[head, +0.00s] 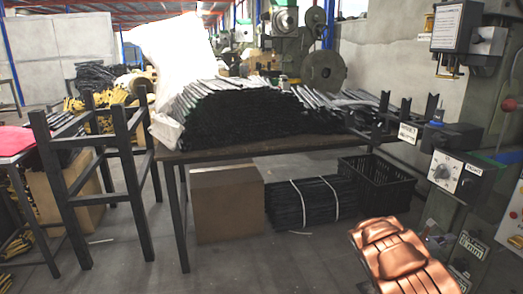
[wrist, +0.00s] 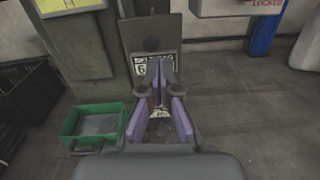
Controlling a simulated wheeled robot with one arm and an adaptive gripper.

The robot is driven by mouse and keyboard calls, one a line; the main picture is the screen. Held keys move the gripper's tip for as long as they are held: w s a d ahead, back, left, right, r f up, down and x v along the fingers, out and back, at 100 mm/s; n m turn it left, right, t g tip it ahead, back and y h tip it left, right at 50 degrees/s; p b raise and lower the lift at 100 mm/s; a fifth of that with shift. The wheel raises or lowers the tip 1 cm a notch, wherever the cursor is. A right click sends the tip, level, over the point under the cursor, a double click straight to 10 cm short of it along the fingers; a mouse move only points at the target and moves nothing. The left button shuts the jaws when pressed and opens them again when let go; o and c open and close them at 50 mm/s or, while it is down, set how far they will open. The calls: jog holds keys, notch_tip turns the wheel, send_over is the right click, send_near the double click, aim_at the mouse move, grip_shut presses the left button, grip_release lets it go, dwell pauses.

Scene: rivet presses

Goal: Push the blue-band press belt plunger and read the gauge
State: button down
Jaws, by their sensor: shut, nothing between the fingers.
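In the wrist view my gripper (wrist: 160,75) is shut and empty, its purple-sided fingers pointing at a grey panel (wrist: 133,35). The gap between fingertips and panel is unclear. In the head view a green-grey press (head: 493,110) stands at the right edge, with a small blue part (head: 437,118) on it. I cannot make out a gauge reading.
A green tray (wrist: 91,124) lies left of my fingers. A box lettered LOCKED (wrist: 225,6) stands at upper right beside a blue post (wrist: 266,32). In the head view a table (head: 260,147) carries stacked black bars. Floor right of my gripper is clear.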

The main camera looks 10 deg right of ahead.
jog(key=s+a+r+m+g+y+p, duration=0.25)
jog(key=s+a+r+m+p, duration=0.2)
jog(key=s+r, duration=0.4)
jog(key=s+a+r+m+g+y+p, duration=0.1)
jog(key=s+a+r+m+g+p, duration=0.35)
jog(key=r, duration=0.65)
jog(key=s+a+r+m+g+y+p, duration=0.1)
jog(key=s+a+r+m+p, duration=0.25)
jog(key=s+r+p, duration=0.5)
jog(key=s+a+r+m+t+y+p, duration=0.1)
jog(key=s+a+r+y+p, duration=0.3)
jog(key=a, duration=0.8)
jog(key=s+a+r+m+t+y+p, duration=0.2)
jog(key=s+a+r+y+p, duration=0.3)
jog(key=a, duration=0.8)
jog(key=s+a+r+m+t+y+p, duration=0.1)
jog(key=s+a+r+m+y+p, duration=0.2)
jog(key=s+a+r+p, duration=0.3)
jog(key=s+a+y+p, duration=0.1)
jog(key=a+p, duration=0.2)
jog(key=a, duration=0.4)
jog(key=shift+a+t, duration=0.25)
jog(key=shift+t, duration=0.05)
jog(key=shift+s+d+r+y, duration=0.1)
jog(key=shift+d+y, duration=0.1)
jog(key=shift+y, duration=0.05)
